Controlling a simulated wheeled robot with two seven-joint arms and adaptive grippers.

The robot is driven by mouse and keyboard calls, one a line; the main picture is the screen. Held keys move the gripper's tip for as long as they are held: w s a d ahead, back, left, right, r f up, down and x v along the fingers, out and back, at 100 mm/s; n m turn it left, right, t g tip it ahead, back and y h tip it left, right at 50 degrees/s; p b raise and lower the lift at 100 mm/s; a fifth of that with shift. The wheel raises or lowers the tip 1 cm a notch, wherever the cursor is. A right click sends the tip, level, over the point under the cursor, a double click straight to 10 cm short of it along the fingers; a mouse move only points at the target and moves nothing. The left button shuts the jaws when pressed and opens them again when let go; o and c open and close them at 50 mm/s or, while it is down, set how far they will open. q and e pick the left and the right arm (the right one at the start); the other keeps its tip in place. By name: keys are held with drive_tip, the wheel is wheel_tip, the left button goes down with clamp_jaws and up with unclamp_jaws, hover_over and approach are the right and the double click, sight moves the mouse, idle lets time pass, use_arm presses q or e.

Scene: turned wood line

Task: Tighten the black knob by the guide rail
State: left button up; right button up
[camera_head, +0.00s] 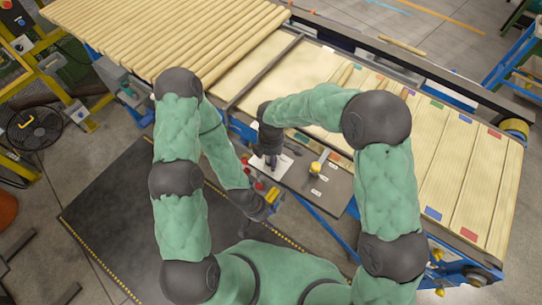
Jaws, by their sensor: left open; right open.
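My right gripper (271,163) points down over a white plate (283,165) on the dark panel at the table's near edge. Its small fingers look apart, and I see nothing held between them. My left gripper (264,208) is open and lower, near red and yellow parts at the front of the line. A dark guide rail (265,72) crosses the line beyond my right gripper. I cannot make out the black knob; the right gripper and arm cover part of that area.
Round wooden poles (175,30) lie at the upper left, and flat boards with coloured end tags (440,150) lie at the right. A yellow knob (315,168) stands on the dark panel (335,190). A black mat (120,225) covers the floor at left.

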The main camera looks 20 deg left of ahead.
drive_tip(key=shift+c, duration=0.3)
drive_tip(key=c, duration=1.1)
drive_tip(key=shift+m, duration=0.3)
drive_tip(key=m+b, duration=0.2)
drive_tip(key=m, duration=0.1)
drive_tip(key=shift+f, duration=0.1)
drive_tip(key=m+b, duration=0.2)
drive_tip(key=m, duration=0.3)
drive_tip(key=m+b, duration=0.1)
drive_tip(key=m, duration=0.3)
drive_tip(key=shift+b, duration=0.35)
drive_tip(key=m+b, duration=0.1)
drive_tip(key=m, duration=0.4)
drive_tip(key=shift+m, duration=0.3)
